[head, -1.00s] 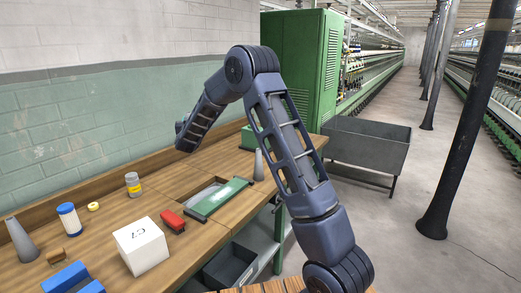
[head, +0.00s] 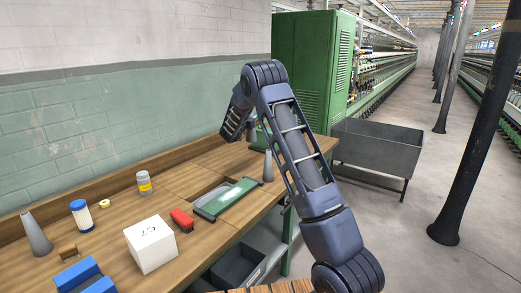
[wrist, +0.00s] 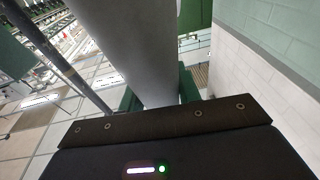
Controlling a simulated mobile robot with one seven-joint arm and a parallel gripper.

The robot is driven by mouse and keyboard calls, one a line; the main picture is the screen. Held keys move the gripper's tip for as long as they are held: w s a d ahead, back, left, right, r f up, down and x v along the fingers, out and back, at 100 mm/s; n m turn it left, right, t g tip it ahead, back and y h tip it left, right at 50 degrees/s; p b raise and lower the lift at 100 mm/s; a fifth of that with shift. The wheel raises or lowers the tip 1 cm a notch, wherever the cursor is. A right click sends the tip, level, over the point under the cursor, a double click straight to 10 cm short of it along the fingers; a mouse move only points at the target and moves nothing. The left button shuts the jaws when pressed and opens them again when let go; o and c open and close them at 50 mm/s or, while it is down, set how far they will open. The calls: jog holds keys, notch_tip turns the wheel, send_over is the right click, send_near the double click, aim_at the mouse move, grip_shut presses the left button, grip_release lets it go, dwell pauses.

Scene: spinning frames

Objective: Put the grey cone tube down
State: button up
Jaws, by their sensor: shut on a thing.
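A pale grey cone tube (wrist: 135,45) fills the upper middle of the wrist view, close to the camera. My gripper (wrist: 158,97) is shut on it, with a green finger showing on each side of the tube. Another grey cone tube (head: 36,234) stands upright at the left of the wooden bench (head: 115,228).
A grey bin (head: 375,150) stands beyond. The brick wall borders the bench's back.

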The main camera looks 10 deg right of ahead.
notch_tip(320, 180, down, 18)
dwell(0.6)
jog(key=o, duration=1.2)
